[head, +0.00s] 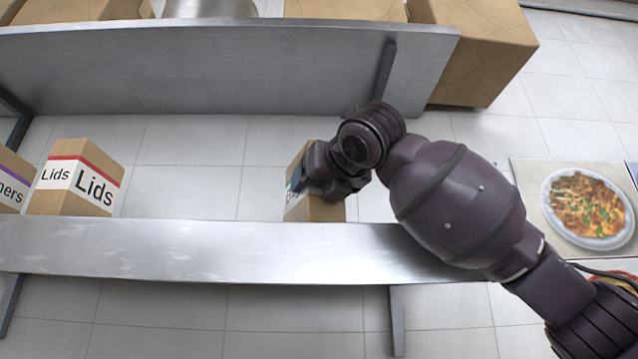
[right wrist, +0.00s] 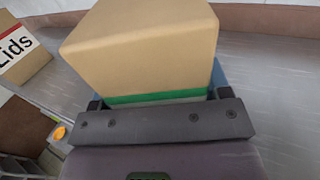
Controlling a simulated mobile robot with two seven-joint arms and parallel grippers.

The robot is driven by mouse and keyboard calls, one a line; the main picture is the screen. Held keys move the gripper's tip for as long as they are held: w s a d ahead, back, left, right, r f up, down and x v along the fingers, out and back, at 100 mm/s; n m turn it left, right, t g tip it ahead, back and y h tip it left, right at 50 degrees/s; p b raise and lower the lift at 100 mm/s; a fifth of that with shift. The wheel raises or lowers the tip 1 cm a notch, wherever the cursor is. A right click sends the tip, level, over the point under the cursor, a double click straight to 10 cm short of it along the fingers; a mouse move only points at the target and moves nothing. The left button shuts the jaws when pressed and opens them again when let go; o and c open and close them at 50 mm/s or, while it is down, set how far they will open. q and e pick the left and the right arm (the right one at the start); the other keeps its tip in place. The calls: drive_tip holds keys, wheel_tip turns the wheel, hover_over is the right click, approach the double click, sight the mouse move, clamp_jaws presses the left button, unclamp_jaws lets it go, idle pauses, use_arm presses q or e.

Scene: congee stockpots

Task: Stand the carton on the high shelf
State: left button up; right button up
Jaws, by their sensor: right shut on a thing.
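In the right wrist view the carton (right wrist: 145,45) fills the top middle, with a green band near the gripper (right wrist: 160,100). My left gripper is not in view.
A "Lids" carton (head: 77,180) and another labelled carton (head: 12,182) stand at the left end of the shelf. A steel surface (head: 200,70) with large brown boxes (head: 480,50) lies at the top. The shelf between the Lids carton and the held carton is clear.

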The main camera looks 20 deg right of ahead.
drive_tip(key=o, duration=1.2)
drive_tip(key=shift+f, duration=0.1)
drive_tip(key=shift+r, duration=0.2)
drive_tip(key=shift+s+d, duration=0.1)
drive_tip(key=shift+s, duration=0.2)
use_arm(q)
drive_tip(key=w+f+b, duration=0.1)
drive_tip(key=b, duration=0.2)
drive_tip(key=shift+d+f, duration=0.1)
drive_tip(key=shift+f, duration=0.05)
use_arm(e)
drive_tip(key=s, duration=0.7)
drive_tip(key=s+d, duration=0.1)
drive_tip(key=s, duration=0.3)
drive_tip(key=shift+s+d, duration=0.1)
drive_tip(key=shift+s, duration=0.1)
